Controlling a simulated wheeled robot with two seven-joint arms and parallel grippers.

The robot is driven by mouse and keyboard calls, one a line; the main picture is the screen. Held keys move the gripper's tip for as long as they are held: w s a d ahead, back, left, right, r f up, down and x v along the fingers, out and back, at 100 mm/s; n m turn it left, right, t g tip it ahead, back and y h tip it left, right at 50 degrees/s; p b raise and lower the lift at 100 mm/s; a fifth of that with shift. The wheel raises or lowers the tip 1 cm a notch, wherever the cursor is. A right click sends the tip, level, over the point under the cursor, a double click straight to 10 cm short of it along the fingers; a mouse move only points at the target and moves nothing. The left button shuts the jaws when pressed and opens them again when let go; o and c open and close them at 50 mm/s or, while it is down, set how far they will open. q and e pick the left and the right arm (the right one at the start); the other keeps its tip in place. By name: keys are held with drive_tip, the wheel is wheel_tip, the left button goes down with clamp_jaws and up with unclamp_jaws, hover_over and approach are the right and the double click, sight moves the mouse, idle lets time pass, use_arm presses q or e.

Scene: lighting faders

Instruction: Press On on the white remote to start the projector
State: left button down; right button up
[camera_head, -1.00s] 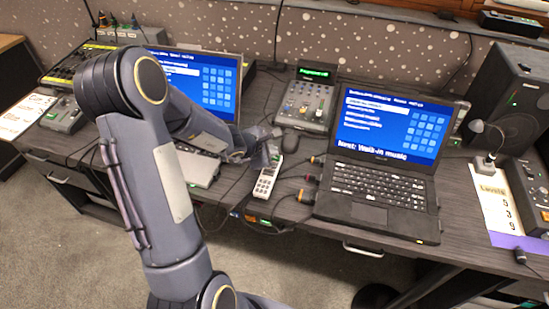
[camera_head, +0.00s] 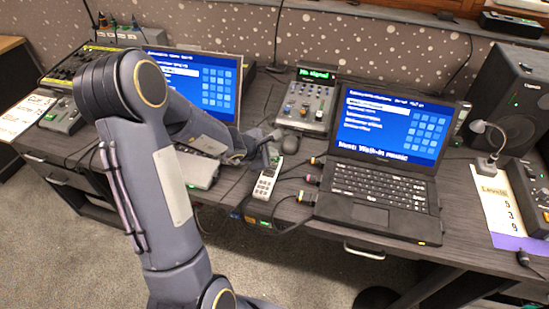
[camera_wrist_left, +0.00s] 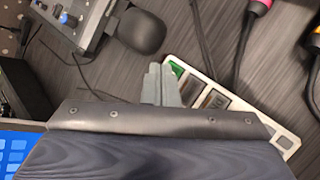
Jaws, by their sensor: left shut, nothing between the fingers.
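The white remote (camera_head: 266,185) lies on the dark desk between the two laptops. In the left wrist view the remote (camera_wrist_left: 286,141) shows a green button (camera_wrist_left: 177,69) at its upper end and dark grey buttons below it. My left gripper (camera_head: 273,157) is shut and empty, at the remote's far end. In the left wrist view its closed fingertips (camera_wrist_left: 160,70) are right beside the green button, on its left. I cannot tell whether they touch the remote. My gripper's body hides part of the remote in that view. My right gripper is not in view.
An open laptop (camera_head: 372,217) is at right, another screen (camera_head: 222,80) at left. Cables with coloured plugs (camera_head: 308,180) lie right of the remote.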

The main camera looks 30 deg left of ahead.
use_arm(q)
drive_tip(key=shift+r, duration=0.1)
idle(0.4)
drive_tip(key=shift+r+p, duration=0.5)
drive_tip(key=shift+r, duration=0.1)
wheel_tip(320, 180, up, 5)
drive_tip(key=p, duration=0.4)
idle(0.9)
